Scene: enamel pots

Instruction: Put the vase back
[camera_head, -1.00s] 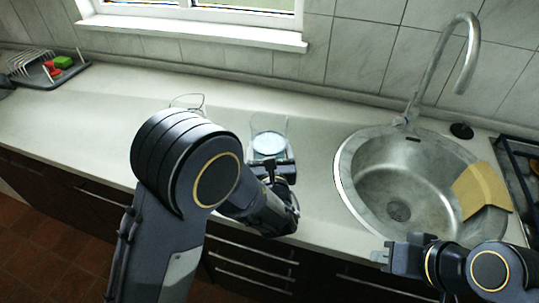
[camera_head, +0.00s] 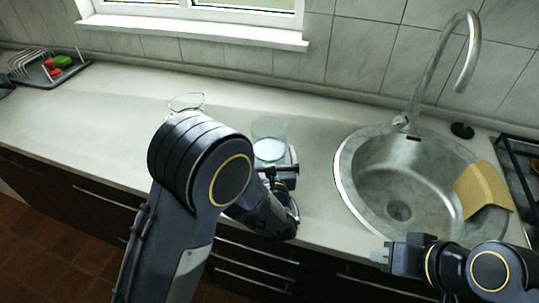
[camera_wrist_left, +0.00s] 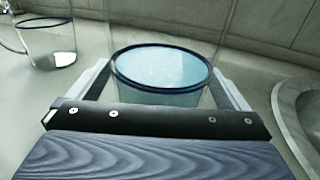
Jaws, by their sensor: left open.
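A clear glass vase (camera_head: 269,139) with a pale blue bottom and a dark ring stands upright on the counter, left of the sink. It also shows in the left wrist view (camera_wrist_left: 160,75), its top cut off by the frame. My left gripper (camera_wrist_left: 163,85) is open, with one finger on each side of the vase's lower part. I cannot tell whether either finger touches the glass. In the head view my left arm partly hides this gripper. My right gripper (camera_head: 382,257) is empty by the counter's front edge below the sink; its jaw opening is unclear.
Another clear glass vessel (camera_head: 187,103) stands behind my left arm; it also shows in the left wrist view (camera_wrist_left: 48,42). A round metal sink (camera_head: 375,190) with a tan cloth (camera_head: 482,189) is at right. A dish rack (camera_head: 37,70) stands far left.

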